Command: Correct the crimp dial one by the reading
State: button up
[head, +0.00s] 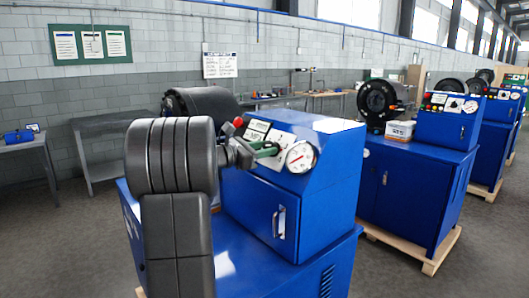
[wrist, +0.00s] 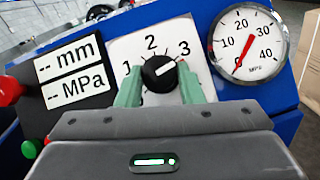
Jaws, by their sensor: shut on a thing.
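The black crimp dial (wrist: 158,72) sits on a white plate (wrist: 124,48) marked 1, 2 and 3. Its white mark points up and right, toward the 3. My gripper (wrist: 160,80) has its green fingers on either side of the dial and is shut on it. In the head view my gripper (head: 268,150) reaches the blue machine's sloped panel and hides the dial. The pressure gauge (wrist: 247,45) to the right has its red needle near 0. The mm display (wrist: 67,59) and the MPa display (wrist: 76,89) show only dashes.
The blue cabinet (head: 330,190) stands below the panel. More blue crimpers (head: 415,180) stand in a row to the right. Grey tables (head: 95,150) line the wall.

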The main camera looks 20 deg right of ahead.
jog(key=m+g, duration=0.1)
jog(key=m, duration=0.1)
jog(key=m+g, duration=0.1)
jog(key=m, duration=0.1)
jog(key=m+g, duration=0.2)
jog(key=shift+w+r+p, duration=0.1)
jog(key=shift+w+p, duration=0.2)
jog(key=shift+p, duration=0.05)
jog(key=shift+w+r+m+g+y+p, duration=0.1)
jog(key=shift+m+g+y+p, duration=0.5)
jog(key=shift+m, duration=0.65)
jog(key=shift+m+g+y+p, duration=0.35)
jog(key=shift+m+g, duration=0.35)
jog(key=shift+m, duration=0.55)
jog(key=o, duration=1)
jog(key=v, duration=1.3)
jog(key=shift+a, duration=0.4)
